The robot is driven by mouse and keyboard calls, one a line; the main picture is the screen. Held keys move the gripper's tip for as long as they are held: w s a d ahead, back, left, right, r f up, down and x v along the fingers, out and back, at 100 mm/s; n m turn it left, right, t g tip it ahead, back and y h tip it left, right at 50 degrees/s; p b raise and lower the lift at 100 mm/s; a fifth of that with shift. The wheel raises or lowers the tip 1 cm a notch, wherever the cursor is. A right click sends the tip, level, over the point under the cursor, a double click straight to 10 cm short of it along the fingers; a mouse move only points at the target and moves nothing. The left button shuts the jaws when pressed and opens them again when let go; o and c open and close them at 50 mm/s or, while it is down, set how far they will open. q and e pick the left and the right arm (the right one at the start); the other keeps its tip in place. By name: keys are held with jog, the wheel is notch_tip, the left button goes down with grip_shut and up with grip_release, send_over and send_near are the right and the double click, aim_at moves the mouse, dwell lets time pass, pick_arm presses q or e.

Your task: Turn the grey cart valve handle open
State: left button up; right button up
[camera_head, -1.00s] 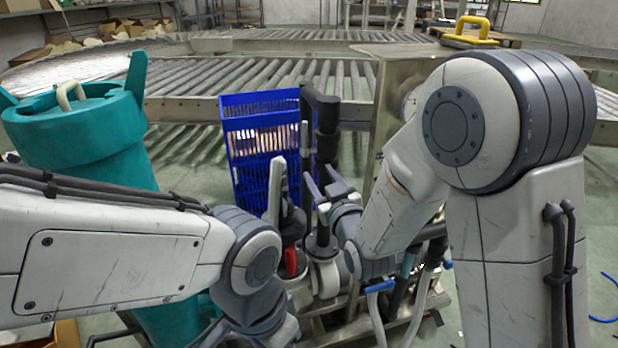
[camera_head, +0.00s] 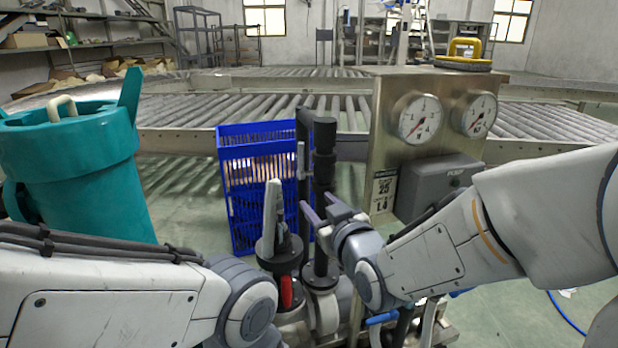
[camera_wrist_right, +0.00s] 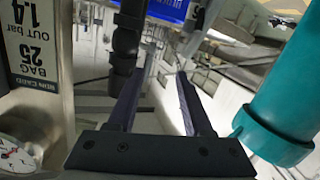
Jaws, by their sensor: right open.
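A pale grey upright lever (camera_head: 273,222), apparently the cart valve handle, stands above a black round flange (camera_head: 279,256) in the head view. A red piece (camera_head: 286,292) shows just below it. My right gripper (camera_head: 319,207) is just right of the lever, apart from it, with its fingers pointing up and left. It is open; the wrist view shows both dark fingers (camera_wrist_right: 158,98) spread with nothing held between them. My left arm reaches in at lower left, but its gripper is out of sight.
A black vertical pipe (camera_head: 323,170) stands close behind my right gripper. The steel gauge panel (camera_head: 385,150) is to the right. A blue crate (camera_head: 235,185) stands behind the lever, and a teal vessel (camera_head: 75,170) stands at left.

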jog(key=s+a+r+g+p, duration=0.1)
jog(key=s+r+g+p, duration=0.3)
jog(key=s+p, duration=0.3)
jog(key=s+a+r+g+h+p, duration=0.1)
jog(key=s+r+g+p, duration=0.4)
jog(key=p, duration=0.9)
jog(key=shift+s+a+r+n, duration=0.15)
jog(key=shift+s+r+n, duration=0.15)
jog(key=shift+s+r, duration=0.6)
jog(key=shift+h, duration=0.3)
jog(key=s+d+f+g+h, duration=0.1)
jog(key=s+d+g+h, duration=0.15)
jog(key=s, duration=0.55)
jog(key=s+d+f+g+h, duration=0.1)
jog(key=s+d+g, duration=0.25)
jog(key=s, duration=0.45)
notch_tip(320, 180, up, 16)
jog(key=a+p, duration=0.1)
jog(key=p, duration=1.6)
jog(key=shift+w+r+n+g, duration=0.2)
jog(key=shift+w+n+g, duration=0.1)
jog(key=shift+w, duration=0.1)
jog(key=shift+y, duration=0.25)
